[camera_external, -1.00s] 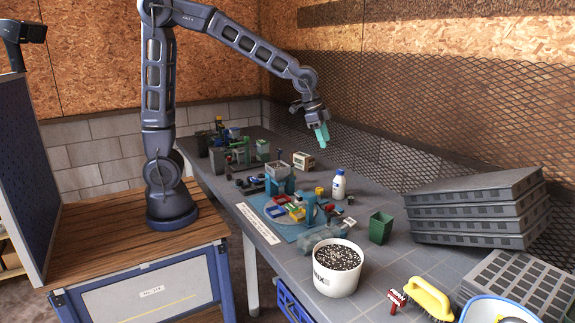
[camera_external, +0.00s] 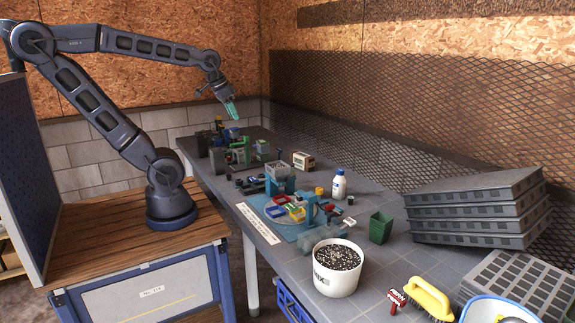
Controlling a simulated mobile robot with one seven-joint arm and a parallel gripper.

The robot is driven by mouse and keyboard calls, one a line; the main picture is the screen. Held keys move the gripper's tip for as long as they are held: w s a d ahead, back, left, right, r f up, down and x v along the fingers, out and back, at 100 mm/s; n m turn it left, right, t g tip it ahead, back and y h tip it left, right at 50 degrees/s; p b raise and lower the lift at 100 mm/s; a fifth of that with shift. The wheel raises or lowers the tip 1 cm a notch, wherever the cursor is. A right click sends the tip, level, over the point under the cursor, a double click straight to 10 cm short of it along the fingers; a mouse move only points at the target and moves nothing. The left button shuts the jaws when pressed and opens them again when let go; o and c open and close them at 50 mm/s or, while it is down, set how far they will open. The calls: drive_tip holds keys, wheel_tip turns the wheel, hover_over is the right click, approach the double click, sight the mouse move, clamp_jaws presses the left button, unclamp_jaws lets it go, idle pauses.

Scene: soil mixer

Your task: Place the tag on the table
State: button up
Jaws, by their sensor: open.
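My gripper (camera_external: 231,109), with teal fingers, hangs in the air above the far end of the table (camera_external: 385,185). It is open, and nothing is visible between its fingers. A small white tag-like piece (camera_external: 350,221) shows at the right side of the blue fixture (camera_external: 310,210) in the middle of the table. A red-and-white marker (camera_external: 397,298) lies near the table's front edge. I cannot tell which of these is the tag. My gripper is far from both.
A white bucket of speckled soil (camera_external: 337,277), a green pot (camera_external: 381,228), a white bottle (camera_external: 339,185) and a yellow brush (camera_external: 428,298) stand around the fixture. Stacked grey trays (camera_external: 478,212) fill the right side. Small pots and devices crowd the far end.

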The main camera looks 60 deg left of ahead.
drive_tip(key=shift+n, duration=0.6)
drive_tip(key=s, duration=0.1)
drive_tip(key=s+a, duration=0.1)
drive_tip(key=s+f, duration=0.1)
drive_tip(key=shift+s+a, duration=0.25)
drive_tip(key=shift+a, duration=0.15)
idle(0.5)
